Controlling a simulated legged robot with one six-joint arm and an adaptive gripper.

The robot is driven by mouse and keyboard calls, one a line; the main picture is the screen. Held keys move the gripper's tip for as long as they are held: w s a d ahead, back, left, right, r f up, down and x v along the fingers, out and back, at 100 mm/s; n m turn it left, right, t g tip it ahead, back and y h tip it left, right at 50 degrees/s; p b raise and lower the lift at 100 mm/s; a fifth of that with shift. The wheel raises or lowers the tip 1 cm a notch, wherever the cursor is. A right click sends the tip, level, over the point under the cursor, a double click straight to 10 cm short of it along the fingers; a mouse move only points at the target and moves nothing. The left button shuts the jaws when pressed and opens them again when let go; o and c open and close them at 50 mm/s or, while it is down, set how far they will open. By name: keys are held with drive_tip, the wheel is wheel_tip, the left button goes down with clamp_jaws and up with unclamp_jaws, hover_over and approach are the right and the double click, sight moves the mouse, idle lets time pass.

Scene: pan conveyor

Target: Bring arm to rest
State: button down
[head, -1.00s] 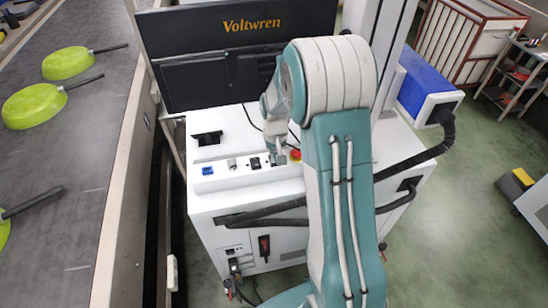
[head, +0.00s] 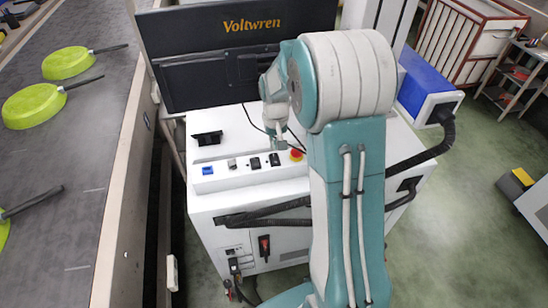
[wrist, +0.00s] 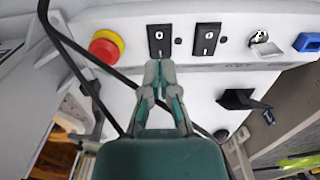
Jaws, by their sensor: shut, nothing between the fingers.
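My gripper (head: 278,143) is shut and empty, pointing down above the white control panel. In the wrist view its fingertips (wrist: 159,72) meet just in front of a black rocker switch (wrist: 160,40); I see no contact in the head view. A second rocker switch (wrist: 206,38) is beside it. The red emergency button (head: 296,154) on its yellow ring sits at the panel's right end and also shows in the wrist view (wrist: 105,46). My arm bends at the elbow, well above the cabinet.
A small knob (wrist: 260,37) and blue button (wrist: 307,42) are on the panel. The conveyor (head: 70,170) at left carries green pans (head: 33,106). Black cables hang close by.

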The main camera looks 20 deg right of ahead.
drive_tip(key=shift+r, duration=0.75)
drive_tip(key=s+a+r+n+t, duration=0.15)
drive_tip(key=s+a+r, duration=0.25)
drive_tip(key=s+r, duration=0.4)
drive_tip(key=s+a+r+t, duration=0.2)
drive_tip(key=s+a+r, duration=0.2)
drive_tip(key=s+r, duration=0.35)
drive_tip(key=s+a+r+t, duration=0.1)
drive_tip(key=s+a+t, duration=0.1)
drive_tip(key=s, duration=0.6)
drive_tip(key=shift+s+r+n, duration=0.2)
drive_tip(key=shift+s+n, duration=0.15)
drive_tip(key=shift+d, duration=0.15)
